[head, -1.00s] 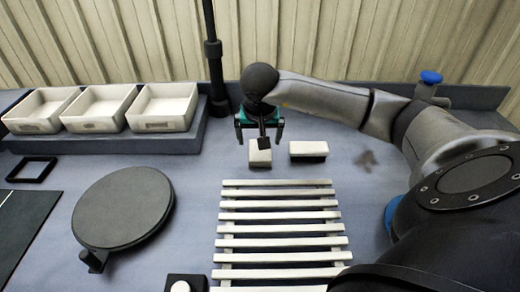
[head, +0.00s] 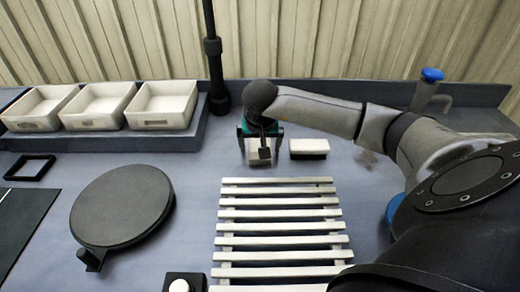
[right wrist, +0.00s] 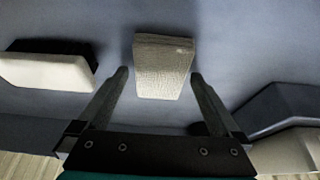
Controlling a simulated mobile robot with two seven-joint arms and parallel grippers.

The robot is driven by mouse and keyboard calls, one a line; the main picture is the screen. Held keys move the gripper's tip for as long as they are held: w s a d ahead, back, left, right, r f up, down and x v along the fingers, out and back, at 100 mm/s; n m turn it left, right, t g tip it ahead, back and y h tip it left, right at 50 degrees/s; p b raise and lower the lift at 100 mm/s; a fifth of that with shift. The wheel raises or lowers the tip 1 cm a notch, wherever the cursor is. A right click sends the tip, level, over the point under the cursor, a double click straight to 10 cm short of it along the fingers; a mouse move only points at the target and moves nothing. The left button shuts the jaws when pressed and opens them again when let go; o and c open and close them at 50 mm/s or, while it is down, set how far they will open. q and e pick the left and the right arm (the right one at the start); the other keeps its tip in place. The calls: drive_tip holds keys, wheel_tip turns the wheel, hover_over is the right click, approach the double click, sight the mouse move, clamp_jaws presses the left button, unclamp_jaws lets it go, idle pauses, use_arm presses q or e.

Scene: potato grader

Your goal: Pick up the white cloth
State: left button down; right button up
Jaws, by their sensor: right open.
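The white cloth (head: 257,157) is a small off-white folded block lying on the grey bench behind the slatted rack. In the right wrist view the cloth (right wrist: 165,62) shows a woven texture and lies between and just beyond the two fingertips. My right gripper (head: 260,143) is open above the cloth and partly hides it in the head view. In the wrist view its fingers (right wrist: 159,76) stand on either side of the cloth's near end, with a gap visible on both sides. My left gripper is not in view.
A black and white block (head: 309,148), perhaps a brush, lies right of the cloth. A white slatted rack (head: 280,212) is in front. A round dark plate (head: 122,206) stands left. Several white trays (head: 163,105) and a black post (head: 213,60) are behind left.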

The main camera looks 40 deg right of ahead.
drive_tip(key=shift+c, duration=0.2)
drive_tip(key=shift+f, duration=0.1)
drive_tip(key=c, duration=1.2)
